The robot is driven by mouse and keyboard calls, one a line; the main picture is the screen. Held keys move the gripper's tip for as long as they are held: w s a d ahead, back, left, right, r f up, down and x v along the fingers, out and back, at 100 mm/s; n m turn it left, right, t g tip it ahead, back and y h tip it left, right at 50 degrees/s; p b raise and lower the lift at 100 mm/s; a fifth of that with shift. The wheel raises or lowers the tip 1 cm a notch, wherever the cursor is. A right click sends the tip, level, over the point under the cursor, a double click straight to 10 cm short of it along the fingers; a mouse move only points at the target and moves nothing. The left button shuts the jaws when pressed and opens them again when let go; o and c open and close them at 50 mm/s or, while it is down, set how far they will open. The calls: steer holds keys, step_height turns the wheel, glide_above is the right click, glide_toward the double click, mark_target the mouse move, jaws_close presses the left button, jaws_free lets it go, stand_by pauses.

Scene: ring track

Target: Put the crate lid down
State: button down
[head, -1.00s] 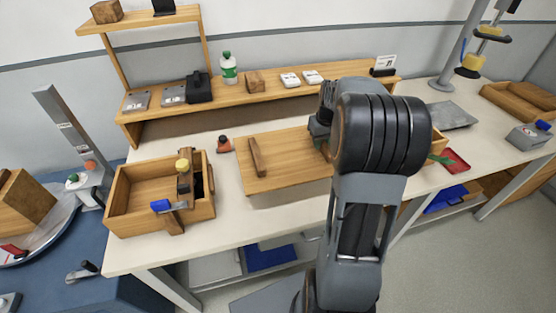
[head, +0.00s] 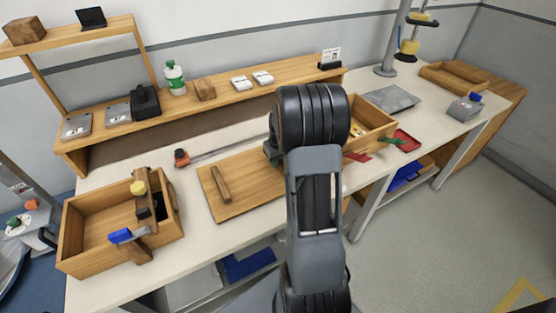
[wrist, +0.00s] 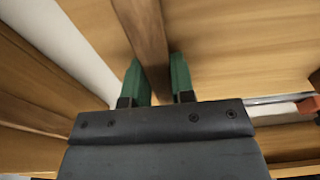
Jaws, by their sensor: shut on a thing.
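The crate lid (head: 241,190) is a flat wooden board with a dark bar (head: 221,184) across its left part. In the head view it appears level, at or just above the table, left of an open wooden crate (head: 372,118). I cannot tell if it touches the table. My arm hides its right part and the gripper. In the wrist view my gripper (wrist: 160,80) has its green fingers on either side of a dark wooden bar (wrist: 143,30) on the lid (wrist: 225,45), and is shut on it.
An orange-ended tool (head: 182,158) with a long rod lies behind the lid. Another wooden crate (head: 80,250) holding tools stands at the left. A shelf (head: 215,101) runs along the back. The table front left of my arm is clear.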

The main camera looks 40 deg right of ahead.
steer(key=shift+f, duration=0.15)
steer(key=c, duration=1)
jaws_free()
steer(key=shift+o, duration=0.2)
step_height(320, 180, up, 12)
steer(key=s, duration=0.1)
steer(key=s+a+t, duration=0.1)
steer(key=s+a, duration=0.6)
steer(key=a, duration=0.3)
steer(key=s+a+r+n+t, duration=0.1)
steer(key=s+a, duration=0.6)
steer(key=a, duration=0.4)
steer(key=shift+s+a+r+n, duration=0.2)
steer(key=shift+r+n, duration=0.05)
steer(key=shift+n, duration=0.05)
